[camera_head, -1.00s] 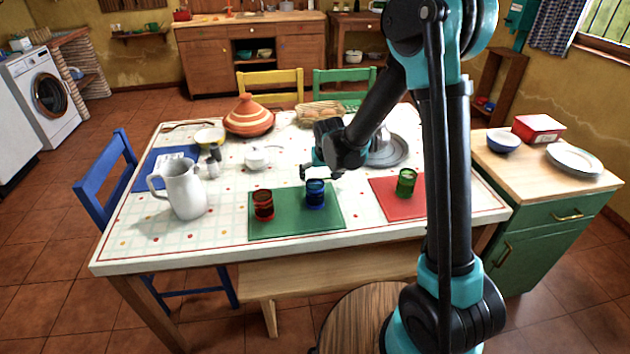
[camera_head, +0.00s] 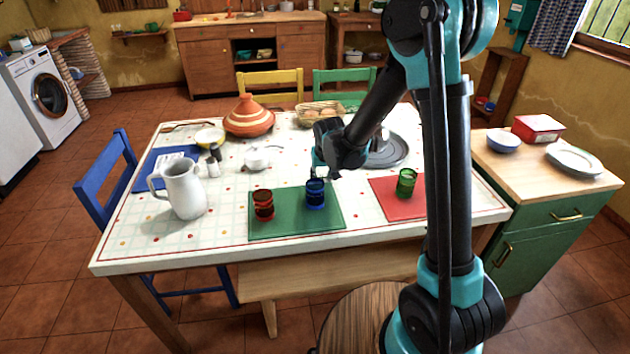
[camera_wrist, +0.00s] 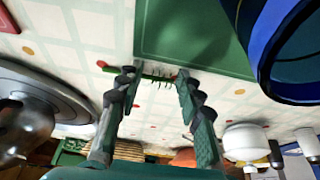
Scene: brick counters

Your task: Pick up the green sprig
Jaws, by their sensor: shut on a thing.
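The green sprig (camera_wrist: 157,77) shows in the wrist view as a thin green stem with small needle-like leaves. It lies crosswise between the fingertips of my gripper (camera_wrist: 154,80), which is shut on it. In the head view my gripper (camera_head: 318,172) is low over the table, just behind the blue cup (camera_head: 316,194), and the sprig cannot be made out there. The blue cup also shows large at the upper right of the wrist view (camera_wrist: 290,62). I cannot tell whether the sprig still touches the tablecloth.
The blue cup and a red cup (camera_head: 263,204) stand on a green placemat (camera_head: 290,224). A green cup (camera_head: 406,183) stands on a red placemat (camera_head: 390,207). A white pitcher (camera_head: 183,190) stands left, a white pot (camera_head: 262,157) behind, a grey plate (camera_head: 398,153) right of my gripper.

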